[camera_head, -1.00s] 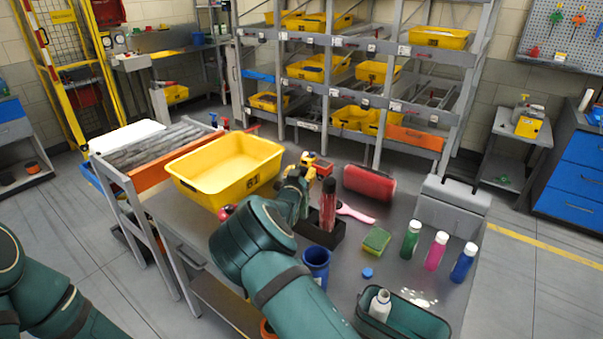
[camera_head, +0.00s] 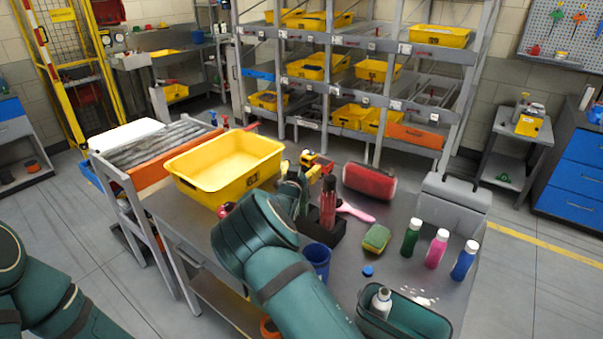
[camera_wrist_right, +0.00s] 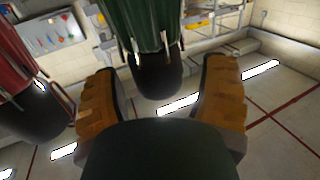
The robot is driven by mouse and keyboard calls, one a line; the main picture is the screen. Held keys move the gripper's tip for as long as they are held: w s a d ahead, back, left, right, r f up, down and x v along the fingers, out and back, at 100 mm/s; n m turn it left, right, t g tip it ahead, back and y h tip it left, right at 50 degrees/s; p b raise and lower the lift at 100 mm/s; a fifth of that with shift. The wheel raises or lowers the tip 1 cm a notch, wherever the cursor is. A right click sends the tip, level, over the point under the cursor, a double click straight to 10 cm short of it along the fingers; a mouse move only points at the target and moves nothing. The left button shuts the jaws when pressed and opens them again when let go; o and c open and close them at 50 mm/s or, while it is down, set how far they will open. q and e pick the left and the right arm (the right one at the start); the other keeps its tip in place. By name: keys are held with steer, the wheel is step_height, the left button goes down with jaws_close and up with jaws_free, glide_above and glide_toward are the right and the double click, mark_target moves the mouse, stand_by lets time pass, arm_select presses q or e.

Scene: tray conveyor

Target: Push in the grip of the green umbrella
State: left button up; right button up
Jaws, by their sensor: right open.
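The green umbrella (camera_wrist_right: 150,25) shows in the right wrist view, furled, with its black grip (camera_wrist_right: 158,76) pointing into the gap between my orange fingers. My right gripper (camera_wrist_right: 160,85) is open, one finger on each side of the grip, and contact is not clear. My left gripper is out of view.
A yellow bin (camera_head: 228,187) is left of my right arm. A blue cup (camera_head: 317,259), sponge (camera_head: 376,238), pink brush (camera_head: 356,212), red case (camera_head: 369,182) and several bottles (camera_head: 437,249) share the table (camera_head: 345,275). A green open case (camera_head: 425,325) is at the front.

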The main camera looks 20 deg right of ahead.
step_height(320, 180, up, 9)
steer(key=shift+f, duration=0.2)
stand_by(0.4)
